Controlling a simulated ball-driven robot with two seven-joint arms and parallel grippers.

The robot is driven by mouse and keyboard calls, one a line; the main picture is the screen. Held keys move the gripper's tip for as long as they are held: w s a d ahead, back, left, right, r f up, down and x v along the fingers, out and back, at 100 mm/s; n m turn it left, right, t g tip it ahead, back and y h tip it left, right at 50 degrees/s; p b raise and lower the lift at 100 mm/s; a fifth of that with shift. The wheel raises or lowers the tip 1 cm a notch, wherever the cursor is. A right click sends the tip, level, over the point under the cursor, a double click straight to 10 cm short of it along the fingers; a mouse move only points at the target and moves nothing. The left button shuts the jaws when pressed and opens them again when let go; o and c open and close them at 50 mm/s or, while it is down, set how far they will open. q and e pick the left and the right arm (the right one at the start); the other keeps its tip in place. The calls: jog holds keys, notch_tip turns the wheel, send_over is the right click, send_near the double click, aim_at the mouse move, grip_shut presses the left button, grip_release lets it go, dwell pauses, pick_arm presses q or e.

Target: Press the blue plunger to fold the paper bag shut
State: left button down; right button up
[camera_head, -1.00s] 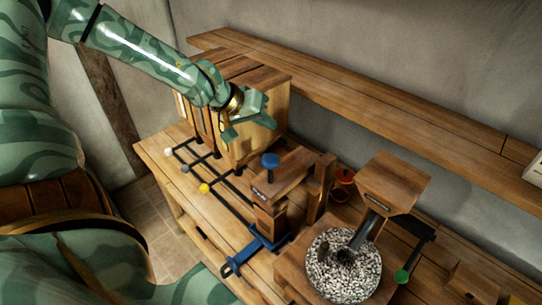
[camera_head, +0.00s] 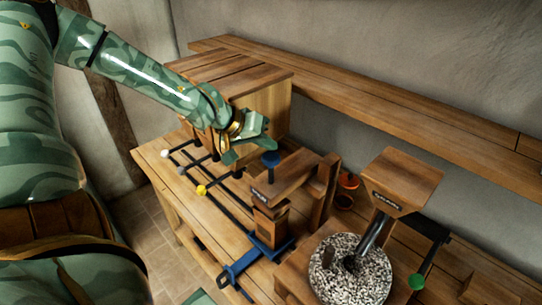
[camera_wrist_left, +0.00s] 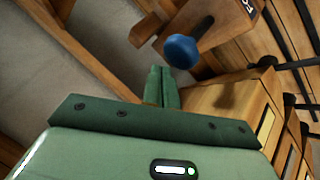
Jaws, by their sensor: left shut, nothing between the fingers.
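The blue plunger (camera_head: 270,159) stands on a dark stem above a wooden press arm (camera_head: 285,180). Its round blue knob (camera_wrist_left: 182,50) also shows in the left wrist view, just beyond the fingertips. My left gripper (camera_head: 268,143) is shut and empty, just behind and above the knob in the head view. In the left wrist view the two green fingers (camera_wrist_left: 160,84) lie together, with a gap between their tips and the knob. A brown block-like shape (camera_head: 270,226) sits under the press arm; I cannot tell whether it is the paper bag. My right gripper is not in view.
A wooden bin cabinet (camera_head: 262,98) stands behind my left gripper. Dark rods with white and yellow knobs (camera_head: 201,190) lie to the left. A blue-handled slide (camera_head: 228,275) is in front. A hopper (camera_head: 402,182) and a bowl of seeds (camera_head: 350,275) stand at right.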

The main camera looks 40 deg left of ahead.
aim_at(266, 158)
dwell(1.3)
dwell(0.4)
pick_arm(q)
jog(key=shift+f+b, duration=0.35)
jog(key=shift+f, duration=0.05)
jog(key=shift+f+b, duration=0.55)
jog(key=shift+f, duration=0.1)
dwell(0.6)
jog(key=shift+f+b, duration=1.2)
jog(key=shift+f, duration=0.25)
dwell(0.9)
jog(key=shift+r, duration=0.2)
jog(key=shift+r+p, duration=2.35)
